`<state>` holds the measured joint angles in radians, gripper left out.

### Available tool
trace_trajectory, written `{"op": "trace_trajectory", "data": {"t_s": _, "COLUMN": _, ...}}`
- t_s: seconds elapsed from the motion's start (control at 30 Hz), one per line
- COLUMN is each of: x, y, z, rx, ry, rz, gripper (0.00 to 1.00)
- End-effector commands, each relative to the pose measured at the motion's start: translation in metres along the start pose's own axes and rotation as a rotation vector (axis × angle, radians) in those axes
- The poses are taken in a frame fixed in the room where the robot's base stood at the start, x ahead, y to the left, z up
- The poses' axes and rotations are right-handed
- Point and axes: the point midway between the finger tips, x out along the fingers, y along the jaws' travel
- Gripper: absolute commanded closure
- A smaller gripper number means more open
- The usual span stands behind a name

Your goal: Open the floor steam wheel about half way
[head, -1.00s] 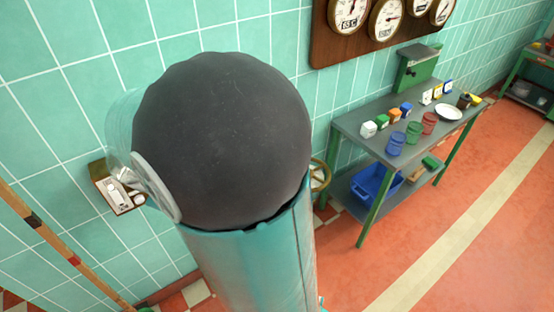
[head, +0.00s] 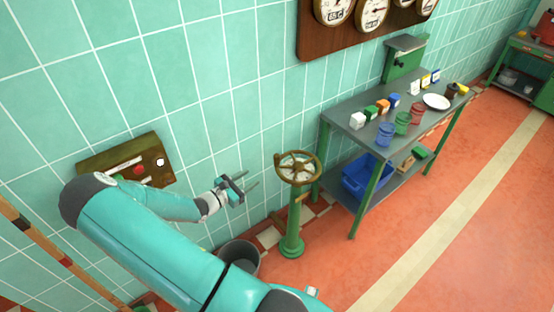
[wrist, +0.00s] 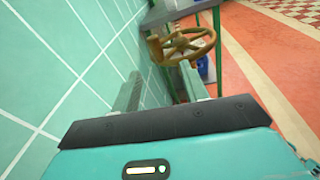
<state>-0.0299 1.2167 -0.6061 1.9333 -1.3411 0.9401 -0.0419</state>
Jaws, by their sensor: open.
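The floor steam wheel (head: 298,168) is a brass-coloured hand wheel with spokes and a pale centre, on top of a green pedestal (head: 292,222) that stands on the floor near the tiled wall. The wheel also shows in the wrist view (wrist: 188,45), ahead of my gripper and above its middle. My gripper (head: 247,187) is open and empty, just left of the wheel and apart from it.
A green-legged bench (head: 345,115) with several jars, small boxes and a plate (head: 436,102) stands right of the wheel, with a blue crate (head: 366,175) on its lower shelf. A grey bucket (head: 240,256) stands below my arm. A brass control panel (head: 128,165) is on the wall. The red floor at right is clear.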

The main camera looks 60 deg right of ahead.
Motion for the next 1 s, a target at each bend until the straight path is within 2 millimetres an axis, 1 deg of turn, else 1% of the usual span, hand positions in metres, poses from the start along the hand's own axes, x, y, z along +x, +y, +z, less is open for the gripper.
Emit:
{"op": "trace_trajectory", "data": {"t_s": 0.03, "x": 0.008, "y": -0.001, "z": -0.007, "rx": -0.045, "ry": -0.029, "rz": 0.027, "gripper": 0.56}}
{"op": "trace_trajectory", "data": {"t_s": 0.17, "x": 0.021, "y": 0.000, "z": -0.016, "rx": -0.117, "ry": -0.071, "rz": 0.073, "gripper": 0.56}}
{"op": "trace_trajectory", "data": {"t_s": 0.37, "x": 0.034, "y": 0.002, "z": -0.017, "rx": -0.137, "ry": -0.084, "rz": 0.087, "gripper": 0.56}}
{"op": "trace_trajectory", "data": {"t_s": 0.43, "x": 0.043, "y": 0.002, "z": -0.016, "rx": -0.135, "ry": -0.084, "rz": 0.085, "gripper": 0.56}}
{"op": "trace_trajectory", "data": {"t_s": 0.8, "x": 0.114, "y": 0.009, "z": -0.011, "rx": -0.134, "ry": -0.083, "rz": 0.084, "gripper": 0.56}}
{"op": "trace_trajectory", "data": {"t_s": 1.0, "x": 0.147, "y": 0.012, "z": -0.008, "rx": -0.133, "ry": -0.082, "rz": 0.085, "gripper": 0.56}}
